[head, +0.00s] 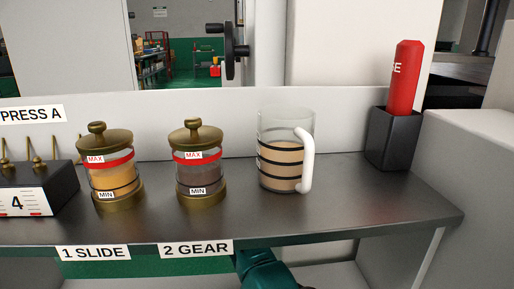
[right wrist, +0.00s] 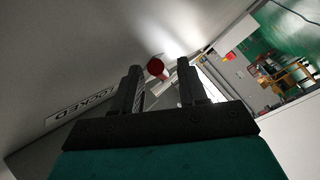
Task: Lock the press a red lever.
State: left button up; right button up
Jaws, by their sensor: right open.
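A red round-ended piece (right wrist: 155,68), which looks like the end of the red lever, shows in the right wrist view. It appears between the fingertips of my right gripper (right wrist: 159,66), which is open. I cannot tell how far beyond the fingertips it is. A white label reading LOCKED (right wrist: 82,105) is on the grey surface to the left of the fingers. In the head view a PRESS A label (head: 31,114) is at the left edge; the red lever is not visible there. My left gripper is not in view.
The dark bench (head: 330,205) holds two brass-lidded jars (head: 112,175) (head: 200,172) and a clear mug (head: 280,160). A black holder (head: 393,140) with a red tube (head: 404,80) stands at the right. A black handwheel (head: 233,50) is behind. A gauge block (head: 35,190) is at left.

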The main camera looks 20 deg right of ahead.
pick_arm(q)
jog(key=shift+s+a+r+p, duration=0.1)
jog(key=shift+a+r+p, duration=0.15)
jog(key=shift+p, duration=0.3)
pick_arm(e)
jog(key=v, duration=1.2)
jog(key=shift+s, duration=0.15)
